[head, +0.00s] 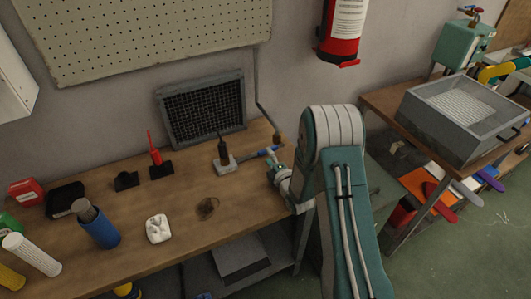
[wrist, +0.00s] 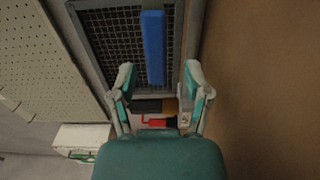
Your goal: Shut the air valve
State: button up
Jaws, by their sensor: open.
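The air valve shows as a small brass fitting (head: 278,138) at the foot of a grey pipe, just above the bench's back right edge. A blue lever (head: 266,153) lies beside it, pointing left in the head view. In the wrist view the blue lever (wrist: 153,48) is a long upright bar, lying ahead of the gap between my fingers. My gripper (head: 271,168) is open and empty, close to the lever. Its two fingers show in the wrist view (wrist: 159,75), one on each side of the lever's line. I cannot tell whether either finger touches it.
The wooden bench (head: 185,232) holds a black tool on a pale base (head: 224,158) left of the lever, a red tool (head: 154,155) and a blue cup (head: 97,226). A mesh panel (head: 203,108) leans on the wall behind.

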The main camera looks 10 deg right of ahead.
jog(key=v, duration=0.9)
jog(key=shift+a, duration=0.15)
jog(key=shift+w, duration=0.1)
jog(key=s+d+r+m+g+h, duration=0.1)
jog(key=d+r+m+g+h, duration=0.15)
jog(key=r+m, duration=0.4)
jog(key=s+d+r+m+g+h, duration=0.1)
jog(key=s+r+m+g+h, duration=0.2)
jog(key=r, duration=0.7)
jog(key=s+r+m+g, duration=0.3)
jog(key=s+m, duration=0.3)
jog(key=s, duration=0.6)
jog(key=s+a+r+m+g, duration=0.1)
jog(key=s+r+m+g, duration=0.2)
jog(key=s, duration=0.9)
notch_tip(320, 180, up, 3)
jog(key=m, duration=0.3)
jog(key=shift+s+a, duration=0.35)
